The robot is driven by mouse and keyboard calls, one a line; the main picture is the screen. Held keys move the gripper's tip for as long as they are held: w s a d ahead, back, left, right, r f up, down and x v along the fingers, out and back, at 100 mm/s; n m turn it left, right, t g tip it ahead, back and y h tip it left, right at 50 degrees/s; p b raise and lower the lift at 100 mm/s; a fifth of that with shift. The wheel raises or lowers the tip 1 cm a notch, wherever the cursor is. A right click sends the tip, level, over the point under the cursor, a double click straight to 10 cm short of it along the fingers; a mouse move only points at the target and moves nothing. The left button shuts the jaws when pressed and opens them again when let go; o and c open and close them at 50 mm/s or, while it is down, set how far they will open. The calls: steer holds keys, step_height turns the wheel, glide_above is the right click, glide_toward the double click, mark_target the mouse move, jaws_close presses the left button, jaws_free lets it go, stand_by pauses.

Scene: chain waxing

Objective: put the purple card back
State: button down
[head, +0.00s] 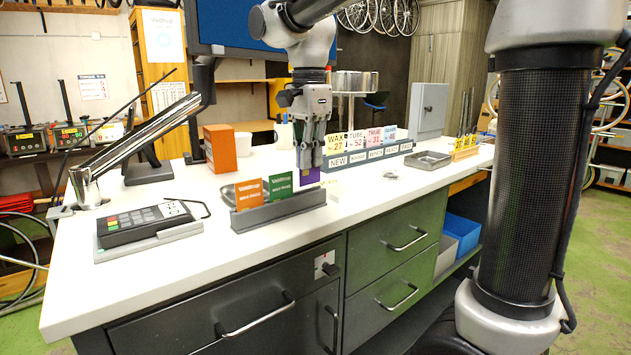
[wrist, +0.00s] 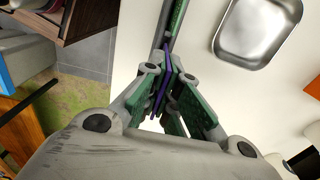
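The purple card (head: 312,178) is between the fingertips of my gripper (head: 309,164), at the right end of the grey card rack (head: 285,214). The wrist view shows the purple card (wrist: 161,88) nearly edge-on, with the fingers of my gripper (wrist: 166,72) shut on it. In the head view the fingers cover much of the card. Its lower edge is close to the rack's top; I cannot tell whether it is in a slot. An orange card (head: 250,193) and a green card (head: 281,187) stand in the rack to the left.
A black keypad device (head: 147,222) lies left of the rack. An orange box (head: 220,148) stands behind. A row of labelled cards on a long holder (head: 368,155) stands behind right. A metal tray (head: 428,160) lies further right. The white counter (head: 400,181) is clear near its front right.

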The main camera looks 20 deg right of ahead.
mark_target(309, 176)
steer(key=shift+f, duration=2.25)
steer(key=c, duration=1.6)
jaws_free()
steer(key=shift+a+f, duration=0.1)
steer(key=shift+f, duration=0.05)
steer(key=shift+c, duration=0.2)
step_height(309, 176, up, 12)
steer(key=shift+r, duration=0.15)
steer(key=s+d+f+n+t, duration=0.4)
steer(key=s+d+f+n, duration=1)
steer(key=s, duration=0.5)
step_height(309, 176, down, 2)
steer(key=shift+d+f, duration=0.15)
steer(key=shift+d, duration=0.35)
